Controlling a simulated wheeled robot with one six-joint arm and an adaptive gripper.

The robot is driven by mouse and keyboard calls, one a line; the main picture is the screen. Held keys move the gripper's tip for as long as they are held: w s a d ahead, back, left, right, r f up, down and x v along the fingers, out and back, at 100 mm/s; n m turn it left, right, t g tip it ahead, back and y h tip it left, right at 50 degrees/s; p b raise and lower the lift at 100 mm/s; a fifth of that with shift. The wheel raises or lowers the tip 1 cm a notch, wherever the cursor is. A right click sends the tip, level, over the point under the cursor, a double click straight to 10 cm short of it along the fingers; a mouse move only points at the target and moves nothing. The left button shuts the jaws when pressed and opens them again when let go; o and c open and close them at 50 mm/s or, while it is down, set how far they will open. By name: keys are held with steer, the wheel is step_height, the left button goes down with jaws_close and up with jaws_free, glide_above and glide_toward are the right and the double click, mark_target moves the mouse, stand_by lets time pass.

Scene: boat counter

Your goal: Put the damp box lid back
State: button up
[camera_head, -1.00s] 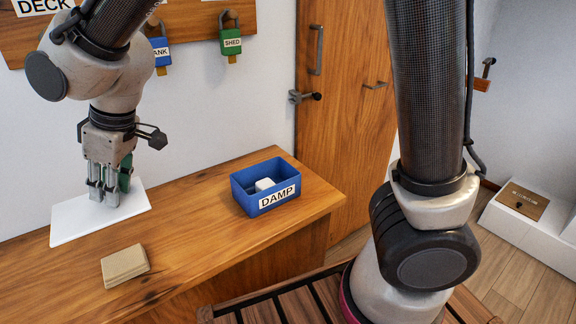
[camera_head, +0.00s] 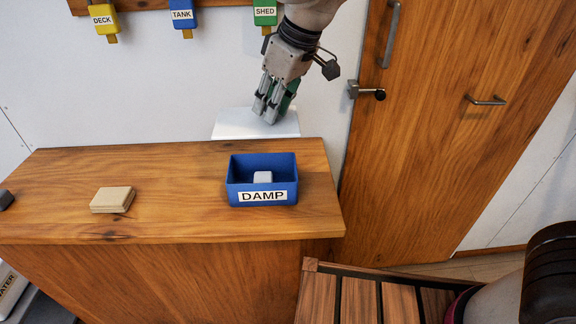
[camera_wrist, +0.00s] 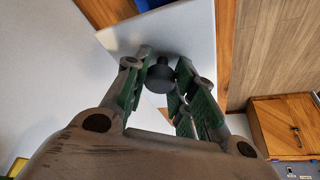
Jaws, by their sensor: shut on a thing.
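The blue open box labelled DAMP (camera_head: 262,195) stands on the wooden counter, with a small whitish block (camera_head: 263,177) inside. My gripper (camera_head: 270,108) is shut on the dark round knob (camera_wrist: 160,76) of a flat white lid (camera_head: 240,125). In the head view the lid appears behind the box, seemingly raised above the back of the counter near the wall. In the wrist view the lid (camera_wrist: 165,35) spreads beyond the fingers, with the knob between the fingertips. The fingers hide part of the lid.
The wooden counter (camera_head: 170,215) has free room left of the box. A tan block (camera_head: 113,200) lies there, and a dark object (camera_head: 5,199) sits at the far left. Padlocks such as the blue TANK one (camera_head: 182,20) hang on the wall. A wooden door (camera_head: 450,110) stands at right.

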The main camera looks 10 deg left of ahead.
mark_target(279, 121)
steer(key=f, duration=0.5)
steer(key=shift+d+f, duration=0.2)
steer(key=shift+f, duration=2.4)
steer(key=shift+s, duration=0.1)
steer(key=shift+f, duration=0.6)
steer(key=o, duration=1)
steer(key=shift+o, duration=0.2)
steer(key=shift+r, duration=0.1)
